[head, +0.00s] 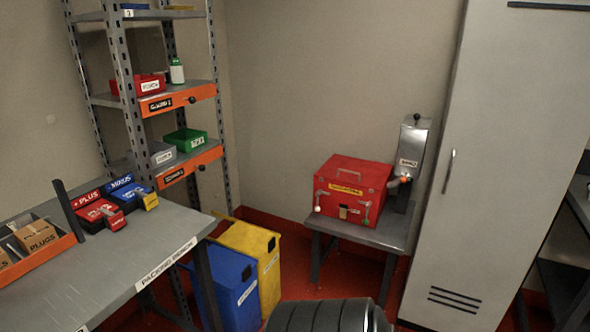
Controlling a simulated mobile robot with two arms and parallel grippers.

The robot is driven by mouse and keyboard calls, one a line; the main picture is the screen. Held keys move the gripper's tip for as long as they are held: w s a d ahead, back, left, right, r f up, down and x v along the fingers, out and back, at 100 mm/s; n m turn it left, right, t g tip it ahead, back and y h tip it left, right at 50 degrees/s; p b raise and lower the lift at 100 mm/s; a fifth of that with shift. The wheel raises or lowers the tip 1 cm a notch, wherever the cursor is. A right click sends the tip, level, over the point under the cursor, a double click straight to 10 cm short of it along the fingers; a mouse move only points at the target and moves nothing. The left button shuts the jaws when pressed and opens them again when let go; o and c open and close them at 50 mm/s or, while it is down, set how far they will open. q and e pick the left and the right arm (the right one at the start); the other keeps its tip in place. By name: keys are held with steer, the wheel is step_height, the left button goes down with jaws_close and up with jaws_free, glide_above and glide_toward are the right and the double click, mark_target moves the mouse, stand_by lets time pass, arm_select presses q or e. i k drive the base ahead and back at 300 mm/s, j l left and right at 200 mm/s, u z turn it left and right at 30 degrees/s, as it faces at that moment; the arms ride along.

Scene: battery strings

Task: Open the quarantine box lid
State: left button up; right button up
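A red box (351,190) with a yellow label, which I take to be the quarantine box, stands on a small grey table (360,233) against the back wall. Its lid (354,171) is down and has a handle on top. A latch (343,212) shows on the front, with small knobs or levers at either side. The label is too small to read surely. Neither of my grippers is in view.
A metal dispenser (411,150) stands behind the box's right side. A tall grey cabinet (480,150) is to the right. Blue (222,285) and yellow (262,262) bins stand left of the small table, beside the packing bench (120,262). Red floor shows in front.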

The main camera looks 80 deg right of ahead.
mark_target(371, 176)
steer(key=z, duration=2.9)
steer(key=i+l+u, duration=0.1)
steer(key=i+u, duration=0.15)
steer(key=i, duration=0.3)
steer(key=i+l+u, duration=0.3)
steer(key=i, duration=0.25)
steer(key=j, duration=0.1)
